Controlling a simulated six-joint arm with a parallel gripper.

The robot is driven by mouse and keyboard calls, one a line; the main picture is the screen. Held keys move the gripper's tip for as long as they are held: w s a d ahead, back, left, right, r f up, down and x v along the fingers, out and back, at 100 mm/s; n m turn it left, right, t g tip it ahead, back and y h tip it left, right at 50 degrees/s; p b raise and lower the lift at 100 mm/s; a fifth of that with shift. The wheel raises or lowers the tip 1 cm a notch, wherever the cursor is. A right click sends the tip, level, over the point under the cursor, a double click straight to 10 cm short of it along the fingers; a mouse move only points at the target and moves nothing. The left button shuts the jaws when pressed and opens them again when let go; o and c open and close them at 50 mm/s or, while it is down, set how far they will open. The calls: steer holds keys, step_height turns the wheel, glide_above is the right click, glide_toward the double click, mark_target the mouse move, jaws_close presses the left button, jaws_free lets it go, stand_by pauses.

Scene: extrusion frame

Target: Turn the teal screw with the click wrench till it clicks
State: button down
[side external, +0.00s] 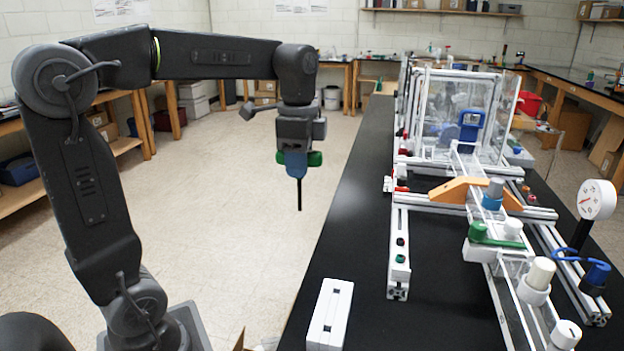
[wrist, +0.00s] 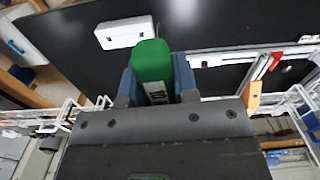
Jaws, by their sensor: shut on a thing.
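My gripper (side external: 297,162) is shut on the click wrench, which has a green body (side external: 315,158) and a thin black shaft (side external: 299,194) pointing straight down. In the wrist view the green wrench (wrist: 152,62) sits between my two blue fingers. The wrench hangs in the air left of the black bench, its tip touching nothing. A small teal screw (side external: 400,259) stands on the short aluminium rail (side external: 398,280) at the near left of the frame, well to the right of my gripper and apart from it. I cannot make out the teal screw in the wrist view.
A white block with two dark square holes (side external: 330,313) lies at the bench's near left; it also shows in the wrist view (wrist: 125,32). An orange handle (side external: 470,189), clear panels and a dial gauge (side external: 597,199) stand right.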

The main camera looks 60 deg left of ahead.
steer(key=w+d+f+n, duration=0.2)
steer(key=w+d, duration=0.3)
steer(key=w, duration=0.4)
steer(key=w+d+f+n, duration=0.3)
steer(key=w+d, duration=0.3)
steer(key=w, duration=0.3)
steer(key=shift+w+f, duration=0.3)
steer(key=shift+f, duration=0.25)
steer(key=shift+f, duration=2.85)
steer(key=shift+f, duration=0.65)
steer(key=shift+m, duration=0.6)
steer(key=shift+f+m, duration=0.1)
steer(key=shift+m, duration=0.6)
